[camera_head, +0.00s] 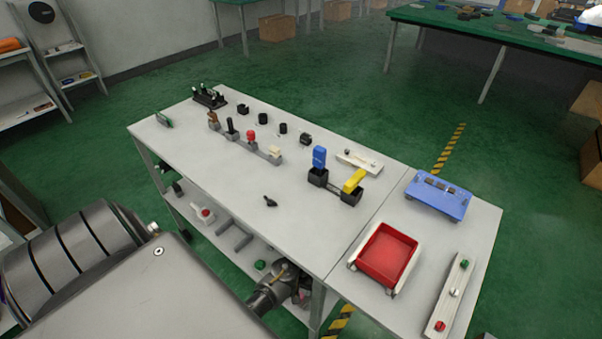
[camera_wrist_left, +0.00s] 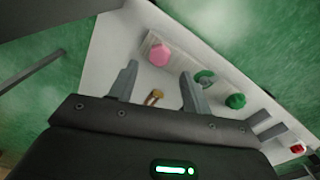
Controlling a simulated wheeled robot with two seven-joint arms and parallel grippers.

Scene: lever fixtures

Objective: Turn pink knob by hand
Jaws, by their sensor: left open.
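The pink knob (camera_wrist_left: 160,55) sits on a pale strip on a white surface in the left wrist view. Two green knobs share the strip to its right: one ringed (camera_wrist_left: 204,77), one plain (camera_wrist_left: 236,101). My left gripper (camera_wrist_left: 160,72) is open, its two fingers apart and pointing toward the pink knob, with nothing between the tips. In the head view my left gripper (camera_head: 300,296) is low at the table's front side, by the lower shelf. I cannot make out the pink knob in the head view. My right gripper is not in view.
A small brass-coloured part (camera_wrist_left: 154,97) shows between the fingers, and a red knob (camera_wrist_left: 297,148) at the right. The white table (camera_head: 240,200) above the shelf holds levers, a blue lever (camera_head: 319,158) and a red tray (camera_head: 386,256). Table legs stand close by.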

